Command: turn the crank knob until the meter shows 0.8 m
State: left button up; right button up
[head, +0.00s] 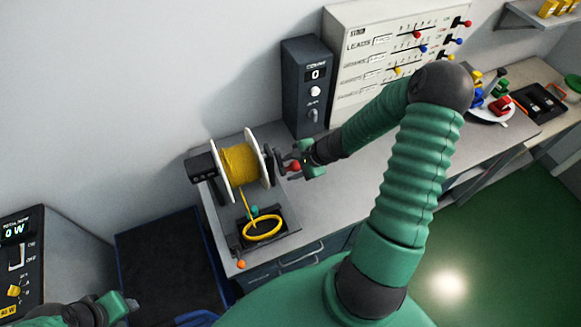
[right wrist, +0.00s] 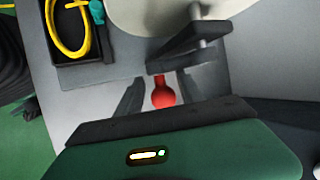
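The red crank knob (head: 293,166) sits on a dark crank arm at the right side of a spool of yellow wire (head: 240,163). My right gripper (head: 299,161) is at the knob. In the right wrist view the red knob (right wrist: 162,93) lies between the two dark fingers (right wrist: 158,92), with gaps on both sides, so the gripper is open. A dark box (head: 201,166), perhaps the meter, stands left of the spool; no reading can be made out. My left gripper (head: 122,304) is at the lower left, far from the crank; its fingers are unclear.
A yellow wire coil (head: 262,228) lies in a black tray below the spool. A dark counter box (head: 309,88) showing 0 and a white panel (head: 360,50) stand behind. A plate (head: 492,112) with coloured parts is to the right. A dark bin (head: 165,262) is left of the bench.

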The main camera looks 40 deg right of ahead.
jog(key=shift+d+f, duration=0.15)
jog(key=shift+d, duration=0.25)
grip_shut()
jog(key=shift+s+a+r, duration=0.15)
jog(key=shift+r, duration=0.25)
jog(key=shift+s+a+r, duration=0.2)
jog(key=shift+s+r, duration=0.4)
jog(key=shift+r, duration=0.2)
pick_arm(q)
jog(key=shift+w+d+r, duration=0.1)
jog(key=shift+d+r, duration=0.15)
jog(key=shift+r+p, duration=0.1)
jog(key=shift+p, duration=0.2)
pick_arm(e)
jog(key=shift+r, duration=0.1)
